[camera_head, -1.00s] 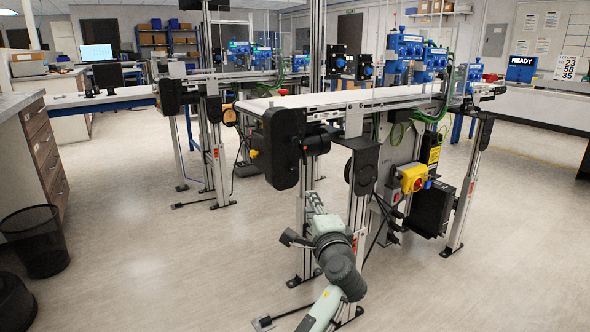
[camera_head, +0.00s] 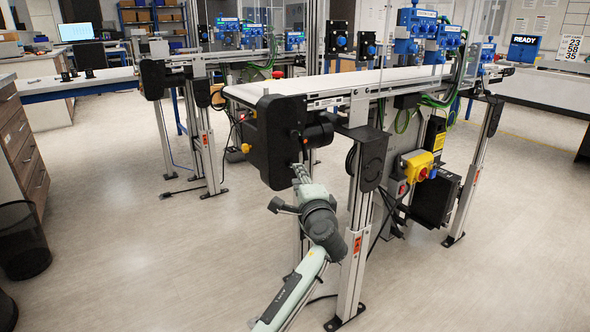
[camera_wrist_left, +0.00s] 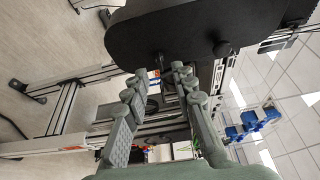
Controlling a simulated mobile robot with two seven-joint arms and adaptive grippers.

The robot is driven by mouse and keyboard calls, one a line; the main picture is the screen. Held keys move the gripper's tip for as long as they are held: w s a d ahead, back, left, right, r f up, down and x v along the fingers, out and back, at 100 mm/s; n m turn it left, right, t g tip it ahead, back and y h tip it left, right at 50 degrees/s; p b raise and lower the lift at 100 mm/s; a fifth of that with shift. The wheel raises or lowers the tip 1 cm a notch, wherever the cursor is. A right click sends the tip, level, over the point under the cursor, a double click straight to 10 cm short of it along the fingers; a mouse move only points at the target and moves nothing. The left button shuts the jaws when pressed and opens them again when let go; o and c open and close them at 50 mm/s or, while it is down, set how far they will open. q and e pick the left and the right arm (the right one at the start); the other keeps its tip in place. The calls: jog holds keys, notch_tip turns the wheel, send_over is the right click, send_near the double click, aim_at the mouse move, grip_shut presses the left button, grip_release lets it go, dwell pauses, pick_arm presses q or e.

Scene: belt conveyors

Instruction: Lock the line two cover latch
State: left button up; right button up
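The black end cover (camera_head: 262,150) is on the near end of the nearer conveyor. It fills the top of the left wrist view (camera_wrist_left: 165,32), where a dark knob (camera_wrist_left: 222,48) and a small post (camera_wrist_left: 160,62) show along its edge. I cannot tell which part is the latch or whether it is locked. My left gripper (camera_head: 298,172) is at the cover's lower right side in the head view. In the left wrist view my left gripper (camera_wrist_left: 160,75) has its fingertips apart below the post, with nothing clearly between them. Contact cannot be told. My right gripper is out of view.
The conveyor's metal leg (camera_head: 355,230) stands close to the right of my left arm. A yellow and red switch box (camera_head: 416,166) hangs farther right. A second conveyor (camera_head: 215,58) stands behind to the left. The floor in the left foreground is open beside a black bin (camera_head: 22,240).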

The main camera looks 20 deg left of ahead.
pick_arm(q)
jog(key=shift+x, duration=2.1)
grip_shut()
